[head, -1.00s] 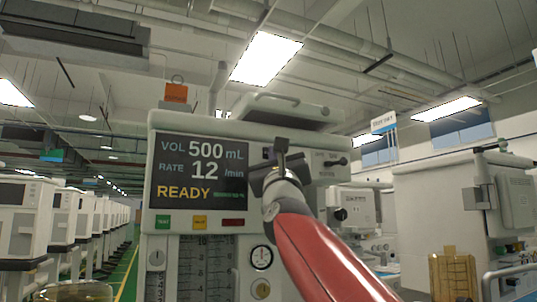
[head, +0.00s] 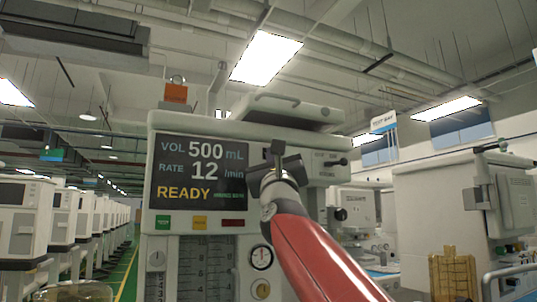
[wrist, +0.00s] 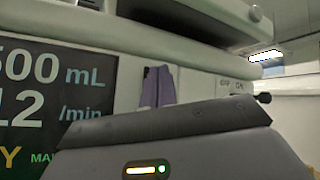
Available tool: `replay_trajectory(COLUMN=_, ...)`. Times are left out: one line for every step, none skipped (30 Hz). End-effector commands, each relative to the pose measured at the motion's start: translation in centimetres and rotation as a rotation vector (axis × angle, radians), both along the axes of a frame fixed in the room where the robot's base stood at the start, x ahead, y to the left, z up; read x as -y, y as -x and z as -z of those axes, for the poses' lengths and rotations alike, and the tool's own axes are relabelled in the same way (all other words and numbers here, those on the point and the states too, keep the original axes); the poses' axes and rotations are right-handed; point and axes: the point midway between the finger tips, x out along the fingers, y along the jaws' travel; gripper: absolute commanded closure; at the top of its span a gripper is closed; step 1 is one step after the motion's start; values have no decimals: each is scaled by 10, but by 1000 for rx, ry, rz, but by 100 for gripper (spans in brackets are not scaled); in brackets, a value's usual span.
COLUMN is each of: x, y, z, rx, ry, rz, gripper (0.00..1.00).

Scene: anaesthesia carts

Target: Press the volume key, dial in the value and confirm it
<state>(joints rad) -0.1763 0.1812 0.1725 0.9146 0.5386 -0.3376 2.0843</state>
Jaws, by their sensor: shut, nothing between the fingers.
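The anaesthesia machine's screen (head: 200,173) reads VOL 500 mL, RATE 12 /min and READY in yellow. My gripper (head: 277,148) is shut and empty, in front of the panel just right of the screen in the head view. My gripper hides that key in the head view. I cannot tell whether the fingertips touch it. A black knob (head: 341,161) sticks out at the panel's right side and also shows in the wrist view (wrist: 264,98).
Green, yellow and red labels (head: 200,222) sit below the screen, above flow tubes and a round gauge (head: 261,257). Another pale machine (head: 450,210) stands at right. A row of machines recedes along the left aisle.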

Motion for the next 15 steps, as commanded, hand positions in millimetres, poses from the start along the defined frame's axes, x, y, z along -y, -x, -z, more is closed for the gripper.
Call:
replay_trajectory(x=0, y=-1, z=0, rx=0, ry=0, rz=0, gripper=100)
replay_trajectory(x=-1, y=-1, z=0, rx=0, ry=0, rz=0, gripper=100)
replay_trajectory(x=-1, y=-2, z=0, rx=0, ry=0, rz=0, gripper=100)
replay_trajectory(x=-1, y=-2, z=0, rx=0, ry=0, rz=0, gripper=100)
replay_trajectory(x=-1, y=-2, z=0, rx=0, ry=0, rz=0, gripper=100)
replay_trajectory(x=-1, y=-3, z=0, rx=-1, ry=0, rz=0, gripper=100)
replay_trajectory(x=-1, y=-3, z=0, rx=-1, ry=0, rz=0, gripper=100)
replay_trajectory(x=-1, y=-4, z=0, rx=-1, ry=0, rz=0, gripper=100)
replay_trajectory(x=-2, y=-4, z=0, rx=-1, ry=1, rz=0, gripper=100)
replay_trajectory(x=-2, y=-4, z=0, rx=-1, ry=0, rz=0, gripper=100)
replay_trajectory(x=-2, y=-5, z=0, rx=-1, ry=0, rz=0, gripper=100)
replay_trajectory(x=-2, y=-5, z=0, rx=-1, ry=0, rz=0, gripper=100)
replay_trajectory(x=-2, y=-5, z=0, rx=-1, ry=0, rz=0, gripper=100)
replay_trajectory(x=-2, y=-5, z=0, rx=0, ry=0, rz=0, gripper=100)
replay_trajectory(x=-2, y=-5, z=0, rx=0, ry=0, rz=0, gripper=100)
